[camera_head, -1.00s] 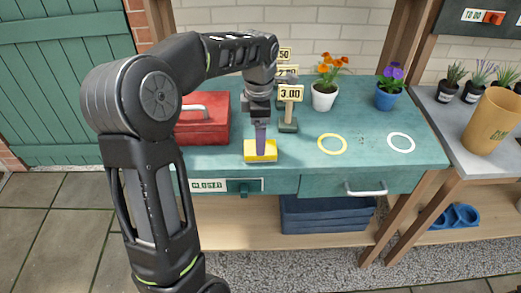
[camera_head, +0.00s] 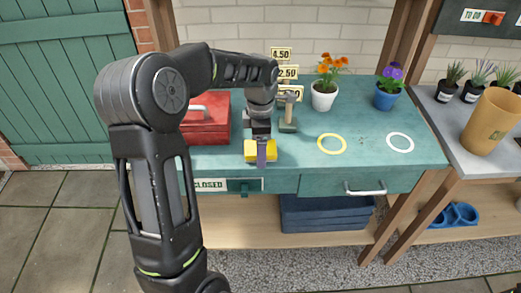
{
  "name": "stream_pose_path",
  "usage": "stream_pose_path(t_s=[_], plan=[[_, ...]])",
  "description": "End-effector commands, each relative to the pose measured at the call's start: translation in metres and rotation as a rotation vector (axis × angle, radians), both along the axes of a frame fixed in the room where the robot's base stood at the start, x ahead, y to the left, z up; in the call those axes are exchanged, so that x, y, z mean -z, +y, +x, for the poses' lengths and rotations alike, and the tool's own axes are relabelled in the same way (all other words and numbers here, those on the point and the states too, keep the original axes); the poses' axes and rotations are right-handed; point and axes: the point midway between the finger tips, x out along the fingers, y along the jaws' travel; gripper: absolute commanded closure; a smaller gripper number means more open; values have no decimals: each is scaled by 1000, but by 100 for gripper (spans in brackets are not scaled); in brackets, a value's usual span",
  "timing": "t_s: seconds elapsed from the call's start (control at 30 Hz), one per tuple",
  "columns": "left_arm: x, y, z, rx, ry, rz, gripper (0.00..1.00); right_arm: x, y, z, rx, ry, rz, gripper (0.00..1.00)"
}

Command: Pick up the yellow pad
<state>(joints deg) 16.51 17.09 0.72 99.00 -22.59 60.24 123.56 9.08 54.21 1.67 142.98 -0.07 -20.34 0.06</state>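The yellow pad (camera_head: 250,152) lies near the front edge of the green bench top, above the drawer with the CLOSED label. My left gripper (camera_head: 262,152) points down at it, with one purple finger in front of the pad's near side. The other finger is hidden behind the gripper and pad, so I cannot tell whether the fingers press on the pad. The pad still appears to rest on the bench. My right gripper is not in view.
A red toolbox (camera_head: 205,130) stands left of the pad. A wooden-handled tool on a green base (camera_head: 288,126) and price tags (camera_head: 281,54) stand behind it. A yellow ring (camera_head: 332,151) and a white ring (camera_head: 400,142) mark the bench. Orange (camera_head: 324,100) and purple (camera_head: 387,101) flowers stand behind.

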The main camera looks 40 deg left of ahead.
Motion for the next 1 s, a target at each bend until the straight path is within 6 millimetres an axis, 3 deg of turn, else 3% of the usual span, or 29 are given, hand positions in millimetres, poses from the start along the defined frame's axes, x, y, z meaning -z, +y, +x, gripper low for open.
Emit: stream_pose_path(t_s=[0.27,1.0], plan=[[0,0,0,0,0,0,17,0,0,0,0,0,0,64],[0,0,0,0,0,0,78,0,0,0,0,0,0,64]])
